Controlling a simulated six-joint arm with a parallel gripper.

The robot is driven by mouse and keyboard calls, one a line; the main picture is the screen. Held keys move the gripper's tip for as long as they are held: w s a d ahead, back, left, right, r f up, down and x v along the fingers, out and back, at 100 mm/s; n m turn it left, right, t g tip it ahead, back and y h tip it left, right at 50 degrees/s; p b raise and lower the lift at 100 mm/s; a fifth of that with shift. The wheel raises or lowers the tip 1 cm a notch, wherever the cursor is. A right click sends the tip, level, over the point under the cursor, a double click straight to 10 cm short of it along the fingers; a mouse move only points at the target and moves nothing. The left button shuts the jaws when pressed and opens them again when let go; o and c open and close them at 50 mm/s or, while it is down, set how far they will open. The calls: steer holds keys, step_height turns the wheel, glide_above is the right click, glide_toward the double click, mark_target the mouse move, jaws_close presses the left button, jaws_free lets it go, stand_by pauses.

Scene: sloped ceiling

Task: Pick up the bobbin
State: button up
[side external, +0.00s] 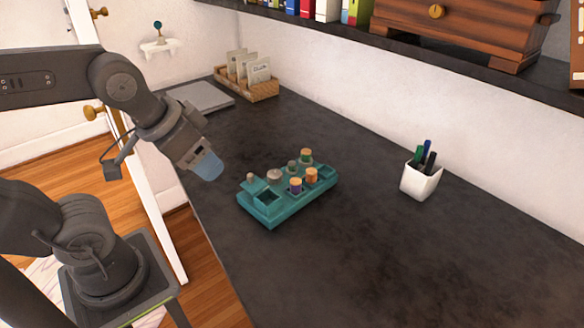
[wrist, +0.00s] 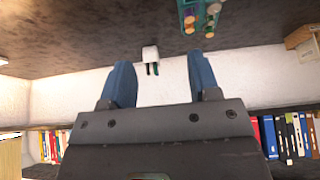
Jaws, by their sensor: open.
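A teal holder (side external: 268,214) stands on the dark counter with several small spool-like pieces in it. Among them are a purple one with an orange top (side external: 296,186), an orange one (side external: 311,176), a grey one (side external: 275,177) and a green one with an orange top (side external: 306,156). I cannot tell for sure which is the bobbin. My gripper (side external: 208,166) is above and left of the holder, apart from it. In the wrist view its blue fingers (wrist: 161,82) are spread and empty; the holder (wrist: 188,22) is cut off at the top edge.
A white cup (side external: 419,181) with pens stands right of the holder. A basket of packets (side external: 262,90) and a grey flat slab (side external: 200,97) lie at the back left. A shelf (side external: 400,43) with a wooden chest runs above. The front counter is clear.

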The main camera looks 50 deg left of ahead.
steer(key=w+a+r+n+g+y, duration=0.15)
steer(key=w+n, duration=0.25)
steer(key=w, duration=0.4)
steer(key=n+g+y, duration=0.3)
steer(key=n+g, duration=0.1)
steer(key=n, duration=0.8)
glide_above(292, 163)
steer(key=s+d, duration=0.2)
steer(key=d, duration=0.4)
step_height(292, 163, down, 13)
steer(key=shift+t, duration=0.35)
steer(key=x, duration=0.9)
steer(key=w+x, duration=0.1)
steer(key=x, duration=0.4)
steer(key=shift+a+f, duration=0.1)
steer(key=shift+f, duration=0.05)
steer(key=c, duration=1)
